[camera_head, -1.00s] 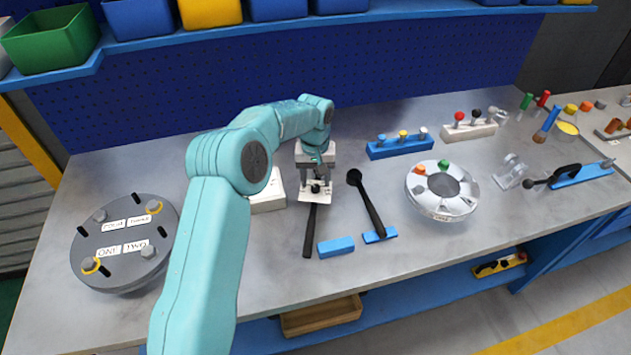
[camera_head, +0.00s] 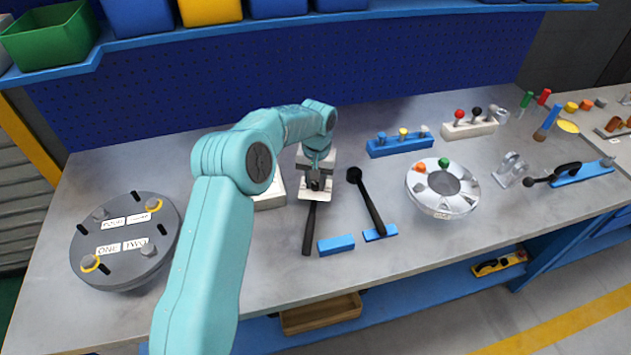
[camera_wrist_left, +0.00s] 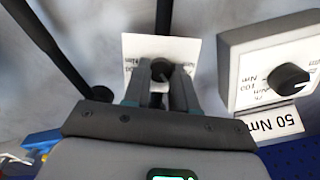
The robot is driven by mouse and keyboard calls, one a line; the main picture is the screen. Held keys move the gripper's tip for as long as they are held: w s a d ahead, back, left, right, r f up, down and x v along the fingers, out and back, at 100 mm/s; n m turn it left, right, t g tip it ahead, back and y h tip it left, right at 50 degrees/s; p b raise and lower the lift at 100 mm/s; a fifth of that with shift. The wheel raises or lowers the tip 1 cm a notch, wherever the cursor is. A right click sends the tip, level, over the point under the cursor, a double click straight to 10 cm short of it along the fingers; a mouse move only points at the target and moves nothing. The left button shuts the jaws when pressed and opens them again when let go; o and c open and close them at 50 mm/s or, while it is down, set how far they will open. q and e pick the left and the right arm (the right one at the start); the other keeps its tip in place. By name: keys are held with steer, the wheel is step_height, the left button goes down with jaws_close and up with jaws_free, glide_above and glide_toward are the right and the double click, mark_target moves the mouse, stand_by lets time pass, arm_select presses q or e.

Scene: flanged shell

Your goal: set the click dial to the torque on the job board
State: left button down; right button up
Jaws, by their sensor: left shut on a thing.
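My left gripper (camera_head: 316,186) is shut on a small black knob (camera_wrist_left: 160,68). The knob stands on a white plate (camera_wrist_left: 135,47) with Nm marks, at the head of a black-handled wrench (camera_head: 309,230). The fingers hide most of the marks, so I cannot read the setting. Beside it is a white box, seen in the head view (camera_head: 272,200) and the left wrist view (camera_wrist_left: 244,50). The box carries another black knob (camera_wrist_left: 288,78) with Nm marks around it. A card reading 50 Nm (camera_wrist_left: 272,124) is at its edge. My right gripper is not in view.
A second black wrench (camera_head: 367,203) lies close right, near blue blocks (camera_head: 337,244). A grey flanged shell (camera_head: 122,268) with numbered labels is at left. A pale ring (camera_head: 425,200) and bolt racks (camera_head: 400,147) are to the right.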

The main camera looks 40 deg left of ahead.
arm_select(q)
steer(key=shift+m, duration=0.9)
steer(key=c, duration=0.9)
jaws_free()
steer(key=shift+w+r, duration=0.1)
steer(key=shift+r, duration=0.2)
step_height(320, 180, up, 16)
steer(key=shift+d, duration=0.35)
steer(key=shift+f, duration=0.1)
